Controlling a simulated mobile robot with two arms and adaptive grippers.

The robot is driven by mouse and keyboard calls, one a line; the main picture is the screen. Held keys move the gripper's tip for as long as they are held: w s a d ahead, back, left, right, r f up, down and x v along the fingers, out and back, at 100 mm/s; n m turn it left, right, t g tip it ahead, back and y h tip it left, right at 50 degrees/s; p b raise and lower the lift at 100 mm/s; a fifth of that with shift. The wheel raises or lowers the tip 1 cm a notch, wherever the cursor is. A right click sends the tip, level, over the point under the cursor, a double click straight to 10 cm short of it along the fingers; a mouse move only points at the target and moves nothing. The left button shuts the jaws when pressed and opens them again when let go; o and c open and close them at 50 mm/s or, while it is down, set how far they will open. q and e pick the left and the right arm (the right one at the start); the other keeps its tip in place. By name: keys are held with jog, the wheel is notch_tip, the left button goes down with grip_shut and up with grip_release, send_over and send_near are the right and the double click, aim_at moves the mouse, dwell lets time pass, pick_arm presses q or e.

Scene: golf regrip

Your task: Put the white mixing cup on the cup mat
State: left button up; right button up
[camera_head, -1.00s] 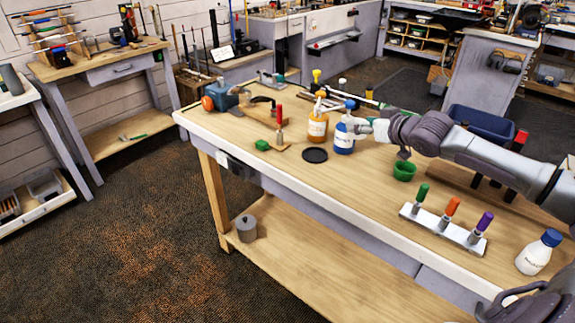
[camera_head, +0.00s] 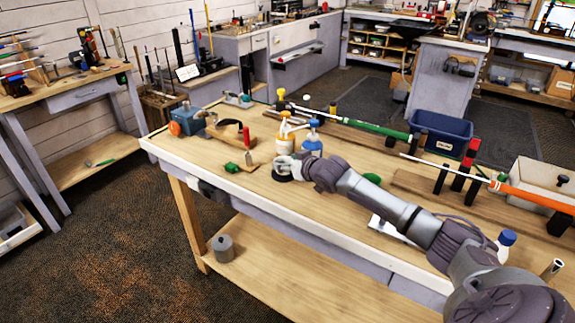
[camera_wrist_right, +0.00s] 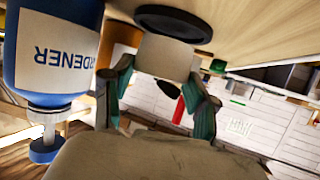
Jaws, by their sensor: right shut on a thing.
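The white mixing cup (camera_wrist_right: 166,57) is between the fingers of my right gripper (camera_wrist_right: 157,82), which is shut on it. In the head view the right gripper (camera_head: 287,163) is at the cup mat, with the cup mostly hidden by the gripper. The cup mat (camera_head: 281,177) is a black disc on the bench; in the right wrist view its dark rim (camera_wrist_right: 172,20) shows right at the cup's base. I cannot tell whether the cup touches the mat. My left gripper is not in view.
A red-handled tool (camera_head: 246,138) stands left of the mat. Golf clubs lie behind.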

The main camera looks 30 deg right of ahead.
jog(key=shift+f, duration=0.7)
jog(key=shift+f, duration=0.2)
jog(key=o, duration=0.9)
jog(key=shift+r, duration=0.2)
jog(key=b+v, duration=0.1)
jog(key=v, duration=1)
jog(key=shift+s+r, duration=0.25)
jog(key=shift+s, duration=0.25)
